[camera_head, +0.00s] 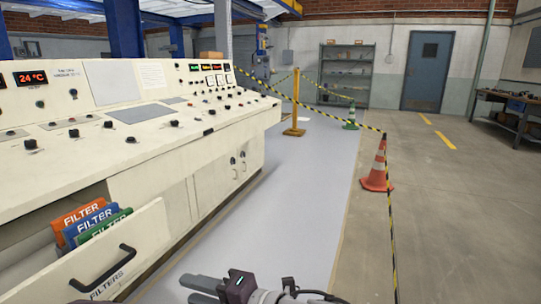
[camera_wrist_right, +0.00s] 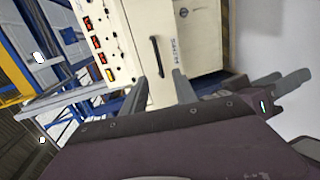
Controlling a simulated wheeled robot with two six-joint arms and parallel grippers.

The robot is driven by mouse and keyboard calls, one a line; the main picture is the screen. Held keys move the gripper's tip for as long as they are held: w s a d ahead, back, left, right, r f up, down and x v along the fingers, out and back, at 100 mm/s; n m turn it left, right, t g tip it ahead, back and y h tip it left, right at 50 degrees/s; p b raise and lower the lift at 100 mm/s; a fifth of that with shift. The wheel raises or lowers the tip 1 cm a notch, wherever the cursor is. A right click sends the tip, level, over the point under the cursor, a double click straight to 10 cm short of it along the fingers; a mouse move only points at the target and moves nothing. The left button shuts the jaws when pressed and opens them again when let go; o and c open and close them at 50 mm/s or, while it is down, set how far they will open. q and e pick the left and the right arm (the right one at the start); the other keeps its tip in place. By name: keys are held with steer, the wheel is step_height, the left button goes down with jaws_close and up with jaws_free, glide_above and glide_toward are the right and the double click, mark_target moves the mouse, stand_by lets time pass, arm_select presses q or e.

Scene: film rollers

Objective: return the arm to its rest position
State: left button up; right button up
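My right gripper (camera_head: 203,290) shows at the bottom edge of the head view, low over the grey floor strip, its fingers pointing left. It holds nothing that I can see. In the right wrist view its grey fingers (camera_wrist_right: 228,88) stand well apart with nothing between them. The filter drawer (camera_head: 145,240) is pulled open at lower left. An orange filter (camera_head: 82,212), a blue filter (camera_head: 92,222) and a green filter (camera_head: 108,224) stand in it.
A long cream control console (camera_head: 140,100) fills the left side, with knobs and displays. The grey floor strip (camera_head: 275,210) beside it is clear. Yellow-black tape runs past a traffic cone (camera_head: 378,170) on the right. The wrist view shows a cream cabinet front with a dark handle (camera_wrist_right: 156,56).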

steer(key=w+d+r+m+t+h+p, duration=0.1)
steer(key=w+d+r+m+t+p, duration=0.2)
steer(key=r+p, duration=0.55)
steer(key=w+d+r+m+h+p, duration=0.1)
steer(key=w+d+r+h+p, duration=0.1)
steer(key=w+d+r+p, duration=0.45)
steer(key=w+d+r+m+t+h+p, duration=0.2)
steer(key=d+r+m+h+p, duration=0.3)
steer(key=d+r+m+p, duration=0.75)
steer(key=s+d+f+m+g+h+p, duration=0.6)
steer(key=d+p, duration=0.4)
steer(key=p, duration=0.3)
steer(key=s+f+m+g+b, duration=0.1)
steer(key=s+f+m+g, duration=0.3)
steer(key=s+m, duration=0.5)
steer(key=s+f, duration=0.1)
steer(key=s, duration=0.1)
steer(key=shift+s+a+f, duration=0.2)
steer(key=shift+s+f, duration=0.1)
